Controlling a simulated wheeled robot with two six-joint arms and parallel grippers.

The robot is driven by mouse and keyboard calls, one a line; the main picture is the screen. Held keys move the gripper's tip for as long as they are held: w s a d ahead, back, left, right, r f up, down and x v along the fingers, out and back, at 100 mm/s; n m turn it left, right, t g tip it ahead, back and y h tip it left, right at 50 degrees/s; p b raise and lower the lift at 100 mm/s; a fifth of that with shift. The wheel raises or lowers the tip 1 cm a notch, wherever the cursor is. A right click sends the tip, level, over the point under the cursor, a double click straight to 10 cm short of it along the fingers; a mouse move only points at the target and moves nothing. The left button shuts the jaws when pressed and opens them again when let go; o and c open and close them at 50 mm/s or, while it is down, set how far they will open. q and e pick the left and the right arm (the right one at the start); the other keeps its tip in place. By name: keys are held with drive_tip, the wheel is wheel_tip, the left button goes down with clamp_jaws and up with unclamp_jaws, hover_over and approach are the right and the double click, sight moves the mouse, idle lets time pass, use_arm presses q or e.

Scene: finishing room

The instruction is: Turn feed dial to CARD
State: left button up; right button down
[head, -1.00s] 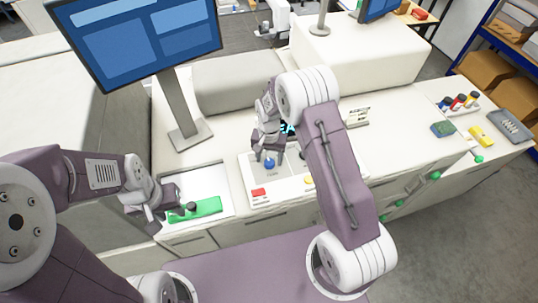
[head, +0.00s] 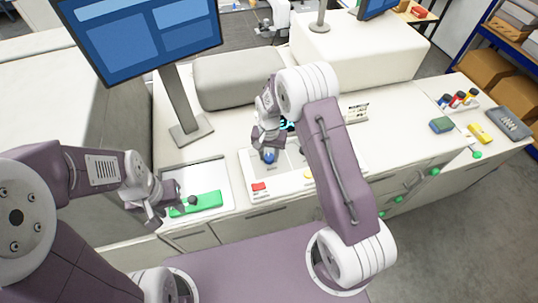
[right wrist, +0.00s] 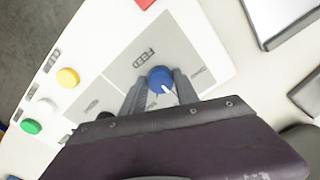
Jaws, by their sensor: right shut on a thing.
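The blue feed dial (head: 268,157) sits on the grey panel (right wrist: 120,72) of the control console. In the right wrist view, the dial (right wrist: 160,79) has a white pointer mark on its side toward my gripper, at its lower right. The word FEED is printed beside it; the smaller labels around it are too blurred to read. My right gripper (right wrist: 158,88) is shut on the dial, one finger on each side. My left gripper (head: 162,204) is open and empty, just left of a green block with a dark knob (head: 192,200).
On the console are a red button (head: 259,187), a yellow button (right wrist: 68,78), a white button (right wrist: 47,104) and a green button (right wrist: 31,126). A monitor (head: 140,40) stands behind at the left. Small items lie on the far-right counter.

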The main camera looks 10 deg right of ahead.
drive_tip(key=shift+n, duration=0.4)
drive_tip(key=shift+w+f+n+b, duration=0.1)
drive_tip(key=shift+n+b, duration=0.4)
drive_tip(key=shift+n, duration=0.1)
drive_tip(key=n+b, duration=0.1)
drive_tip(key=n, duration=0.1)
drive_tip(key=shift+d+n, duration=0.1)
drive_tip(key=shift+n, duration=0.2)
drive_tip(key=shift+n+b, duration=0.6)
drive_tip(key=shift+n, duration=2)
drive_tip(key=c, duration=0.9)
unclamp_jaws()
drive_tip(key=shift+w, duration=0.2)
